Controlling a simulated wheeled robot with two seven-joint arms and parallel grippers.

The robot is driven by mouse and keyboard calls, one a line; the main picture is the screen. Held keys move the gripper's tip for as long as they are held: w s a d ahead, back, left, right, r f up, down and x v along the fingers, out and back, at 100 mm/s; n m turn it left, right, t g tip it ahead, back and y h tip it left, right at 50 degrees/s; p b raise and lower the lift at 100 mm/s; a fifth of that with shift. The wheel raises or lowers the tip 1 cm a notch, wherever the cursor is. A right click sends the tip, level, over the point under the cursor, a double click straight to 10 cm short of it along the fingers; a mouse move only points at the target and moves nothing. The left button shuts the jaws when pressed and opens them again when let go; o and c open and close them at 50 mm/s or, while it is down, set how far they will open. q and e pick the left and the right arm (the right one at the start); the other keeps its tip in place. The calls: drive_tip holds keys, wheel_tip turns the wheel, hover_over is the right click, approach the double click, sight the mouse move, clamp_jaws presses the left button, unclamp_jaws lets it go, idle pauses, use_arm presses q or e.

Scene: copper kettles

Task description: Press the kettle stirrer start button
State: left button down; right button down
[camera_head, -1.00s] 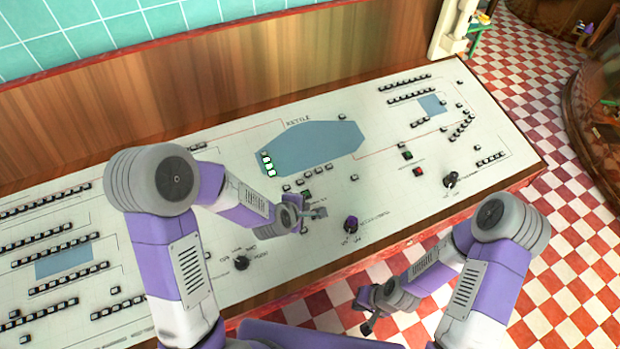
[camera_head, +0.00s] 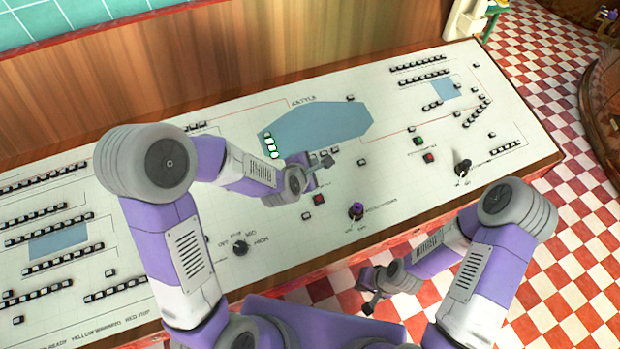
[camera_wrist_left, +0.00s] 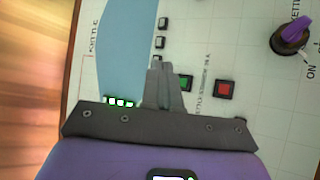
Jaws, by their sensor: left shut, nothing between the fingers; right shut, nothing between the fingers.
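In the left wrist view, a green square button (camera_wrist_left: 186,83) and a red square button (camera_wrist_left: 225,89) sit beside a printed label that seems to read "kettle stirrer". My left gripper (camera_wrist_left: 158,66) is shut and empty, its fingertips just left of the green button there; I cannot tell whether they touch the panel. In the head view, my left gripper (camera_head: 327,160) is over the panel just below the blue kettle shape and hides the green button. The red button (camera_head: 320,199) shows below it. My right gripper (camera_head: 368,306) is shut and empty, in front of the panel's near edge.
The sloped white control panel (camera_head: 400,185) carries many small buttons. A purple-topped knob (camera_head: 356,211) and a black knob (camera_head: 240,248) stand up nearby. Lit green indicators (camera_head: 271,146) edge the blue kettle shape (camera_head: 320,130). Another green button (camera_head: 418,141) and red button (camera_head: 429,157) lie right.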

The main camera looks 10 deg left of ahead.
use_arm(q)
drive_tip(key=f+b, duration=0.1)
drive_tip(key=f, duration=0.1)
drive_tip(key=f+b, duration=0.2)
drive_tip(key=w+f+b, duration=0.1)
drive_tip(key=f, duration=0.1)
drive_tip(key=shift+a+f, duration=0.1)
drive_tip(key=shift+a, duration=0.25)
drive_tip(key=shift+w+f+b, duration=0.15)
drive_tip(key=shift+f+b, duration=0.25)
drive_tip(key=shift+b, duration=0.35)
idle(1.0)
drive_tip(key=shift+a+f+b, duration=0.15)
drive_tip(key=shift+f+b, duration=0.25)
drive_tip(key=shift+b, duration=0.25)
drive_tip(key=shift+w+f+b, duration=0.1)
drive_tip(key=shift+f+b, duration=0.25)
drive_tip(key=shift+b, duration=0.1)
idle(0.4)
drive_tip(key=shift+r+p, duration=0.4)
drive_tip(key=shift+r, duration=0.35)
drive_tip(key=shift+s+d+r+p, duration=0.1)
drive_tip(key=shift+s+r+p, duration=0.1)
drive_tip(key=shift+r+p, duration=0.5)
drive_tip(key=shift+s+d+r+p, duration=0.15)
drive_tip(key=shift+r+p, duration=0.3)
drive_tip(key=shift+r, duration=0.5)
drive_tip(key=shift+s+d+r+p, duration=0.1)
drive_tip(key=shift+s+r+p, duration=0.1)
drive_tip(key=shift+r+p, duration=0.5)
